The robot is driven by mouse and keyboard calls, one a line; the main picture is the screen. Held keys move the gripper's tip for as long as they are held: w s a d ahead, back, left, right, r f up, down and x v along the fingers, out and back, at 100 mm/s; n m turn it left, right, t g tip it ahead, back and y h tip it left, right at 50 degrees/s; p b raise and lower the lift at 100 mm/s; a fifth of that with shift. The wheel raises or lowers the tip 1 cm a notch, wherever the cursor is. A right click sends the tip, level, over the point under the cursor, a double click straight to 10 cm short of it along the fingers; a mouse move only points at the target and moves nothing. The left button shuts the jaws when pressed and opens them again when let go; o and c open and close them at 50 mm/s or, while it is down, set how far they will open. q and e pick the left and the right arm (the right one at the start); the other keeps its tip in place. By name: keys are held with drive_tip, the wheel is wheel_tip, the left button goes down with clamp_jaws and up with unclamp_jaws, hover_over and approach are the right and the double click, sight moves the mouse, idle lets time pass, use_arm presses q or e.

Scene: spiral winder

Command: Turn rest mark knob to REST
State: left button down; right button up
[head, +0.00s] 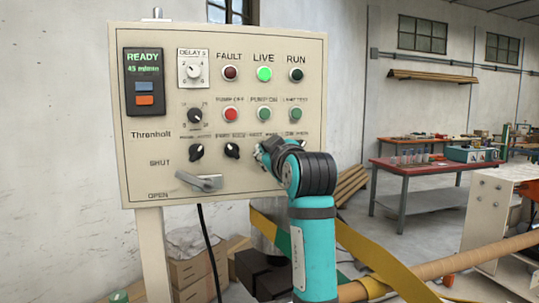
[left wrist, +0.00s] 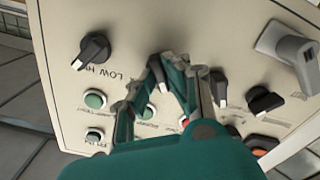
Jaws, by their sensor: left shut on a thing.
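The control panel (head: 225,180) stands upright on posts and carries rows of knobs, buttons and lamps. My left gripper (head: 262,152) is at the lower knob row, right of two black knobs, and hides what it holds in the head view. In the left wrist view my left gripper (left wrist: 169,72) is shut on a dark knob (left wrist: 157,72), which shows between the fingertips. Its pointer and setting are hard to tell, and its label is too blurred to read surely. My right gripper is not in view.
Neighbouring black knobs (left wrist: 217,86) and (left wrist: 95,50) stand close on either side of the fingers. A grey lever (head: 198,182) juts out at the panel's lower left. A red table (head: 425,165) stands behind. Cardboard boxes (head: 190,272) are on the floor below.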

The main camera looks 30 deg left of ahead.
use_arm(q)
drive_tip(key=shift+r, duration=0.1)
idle(0.4)
drive_tip(key=c, duration=1.4)
unclamp_jaws()
drive_tip(key=shift+o, duration=0.2)
wheel_tip(320, 180, up, 10)
drive_tip(key=shift+d+f, duration=0.1)
drive_tip(key=shift+f, duration=0.1)
drive_tip(key=shift+r, duration=0.15)
